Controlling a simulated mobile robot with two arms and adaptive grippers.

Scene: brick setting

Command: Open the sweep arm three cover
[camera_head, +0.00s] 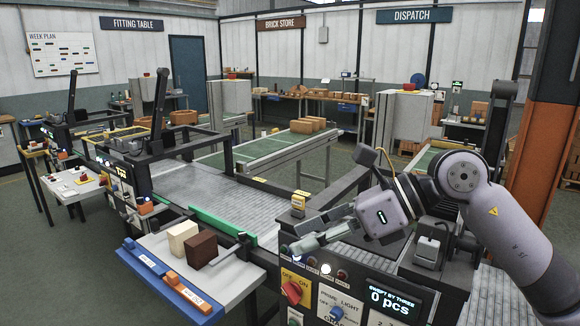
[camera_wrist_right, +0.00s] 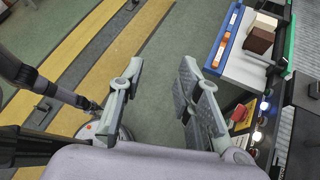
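A dark control panel (camera_head: 330,290) stands at the front of the roller conveyor, with a red knob (camera_head: 292,292), a blue knob (camera_head: 337,314), a row of small lit buttons and a display reading 0 pcs. I cannot pick out for sure which part is the sweep arm three cover. My right gripper (camera_head: 318,229) is above the panel's button row, its fingers spread and empty. In the right wrist view my right gripper (camera_wrist_right: 160,92) is open over the floor, and the panel's red knob (camera_wrist_right: 239,113) is right of the fingers. My left gripper is not in view.
A white side shelf (camera_head: 190,270) holds a cream block (camera_head: 183,238) and a brown block (camera_head: 201,250). A yellow-topped box (camera_head: 298,203) stands by the conveyor (camera_head: 195,187) edge. A grey block (camera_head: 427,252) sits on the machine near my right arm.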

